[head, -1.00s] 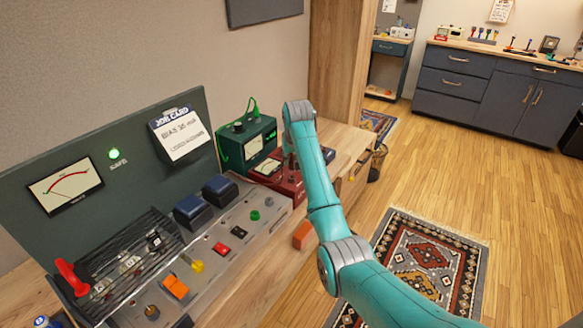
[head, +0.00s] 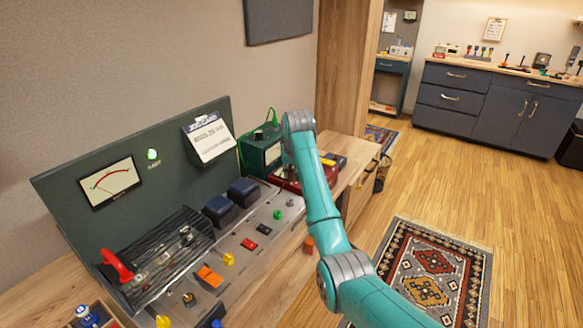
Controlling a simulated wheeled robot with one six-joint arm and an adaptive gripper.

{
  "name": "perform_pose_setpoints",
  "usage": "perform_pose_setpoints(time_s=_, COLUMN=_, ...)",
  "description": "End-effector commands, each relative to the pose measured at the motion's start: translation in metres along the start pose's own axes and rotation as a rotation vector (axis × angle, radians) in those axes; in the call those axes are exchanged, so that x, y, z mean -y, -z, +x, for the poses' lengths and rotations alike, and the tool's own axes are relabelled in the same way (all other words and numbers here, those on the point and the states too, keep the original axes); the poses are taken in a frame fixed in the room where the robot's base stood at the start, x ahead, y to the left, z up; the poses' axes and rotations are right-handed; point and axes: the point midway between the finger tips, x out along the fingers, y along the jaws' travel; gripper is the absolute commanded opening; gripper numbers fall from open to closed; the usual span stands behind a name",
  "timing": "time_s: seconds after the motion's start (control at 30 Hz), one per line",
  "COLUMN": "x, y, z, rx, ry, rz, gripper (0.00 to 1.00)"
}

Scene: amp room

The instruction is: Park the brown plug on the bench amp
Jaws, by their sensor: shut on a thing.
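The bench amp is a dark green upright panel (head: 60,190) with a meter, a lit green lamp and a sloping metal deck of controls, at left in the head view. A small brownish knob or plug (head: 188,299) stands near the deck's front; I cannot tell whether it is the brown plug. Yellow (head: 228,259), green (head: 277,214) and grey (head: 290,202) plug-like pieces stand along the deck. My teal arm rises to the right of the deck. My gripper is hidden behind the arm's upper end, so its fingers and anything in them do not show.
A green meter box (head: 262,150) and a red unit (head: 320,180) stand beyond the amp, partly behind my arm. Two dark blue blocks (head: 243,190) sit at the deck's back. A patterned rug (head: 425,275) lies on the open floor at right.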

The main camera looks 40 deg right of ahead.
Motion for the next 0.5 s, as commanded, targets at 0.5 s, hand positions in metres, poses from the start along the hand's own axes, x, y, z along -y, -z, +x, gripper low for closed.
perform_pose_setpoints(time_s=0.5, x=0.000, y=-0.011, z=0.025, rx=0.001, ry=0.000, rz=0.000, gripper=0.00)
